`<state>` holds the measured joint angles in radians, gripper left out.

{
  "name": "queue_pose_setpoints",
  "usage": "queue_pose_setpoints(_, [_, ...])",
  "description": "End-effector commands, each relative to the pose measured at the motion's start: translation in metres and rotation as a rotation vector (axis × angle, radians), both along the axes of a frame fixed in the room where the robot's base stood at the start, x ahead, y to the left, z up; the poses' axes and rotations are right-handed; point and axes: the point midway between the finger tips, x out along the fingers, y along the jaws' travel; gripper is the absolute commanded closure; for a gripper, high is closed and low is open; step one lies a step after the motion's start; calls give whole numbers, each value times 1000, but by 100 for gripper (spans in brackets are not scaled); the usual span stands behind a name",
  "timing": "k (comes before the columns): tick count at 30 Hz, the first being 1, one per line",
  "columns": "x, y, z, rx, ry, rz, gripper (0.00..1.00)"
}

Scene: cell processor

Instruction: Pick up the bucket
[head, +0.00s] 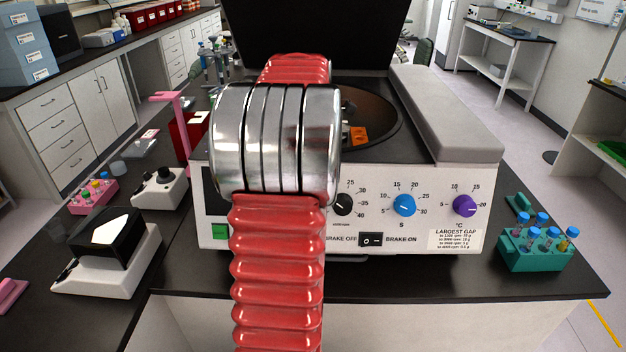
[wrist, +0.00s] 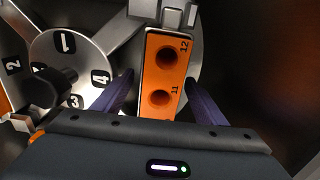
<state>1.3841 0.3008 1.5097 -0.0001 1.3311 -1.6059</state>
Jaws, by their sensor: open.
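The orange bucket (wrist: 172,88) sits in the metal rotor, with two round holes marked 11 and 12 on its top face. My gripper (wrist: 159,80) is open, with one purple finger on the left and one on the right of the bucket's near part. I cannot tell if the fingers touch it. In the head view an orange piece (head: 358,135) shows inside the open centrifuge (head: 220,190), just right of my arm. My arm hides my gripper and much of the bowl there.
The rotor hub (wrist: 68,68), with numbered positions and a dark knob, is left of the bucket. The centrifuge's dark lid (head: 320,30) stands open behind. A green tube rack (head: 530,255) stands at right. A pink rack (head: 93,197) and small devices stand at left.

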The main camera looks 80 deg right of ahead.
Motion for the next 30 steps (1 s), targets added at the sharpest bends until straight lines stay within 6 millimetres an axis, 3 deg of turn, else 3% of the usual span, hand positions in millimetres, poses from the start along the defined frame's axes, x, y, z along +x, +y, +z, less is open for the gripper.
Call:
queue_pose_setpoints(9, [0, 0, 0, 0, 0, 0, 35])
queue_pose_setpoints(30, [0, 0, 0, 0, 0, 0, 84])
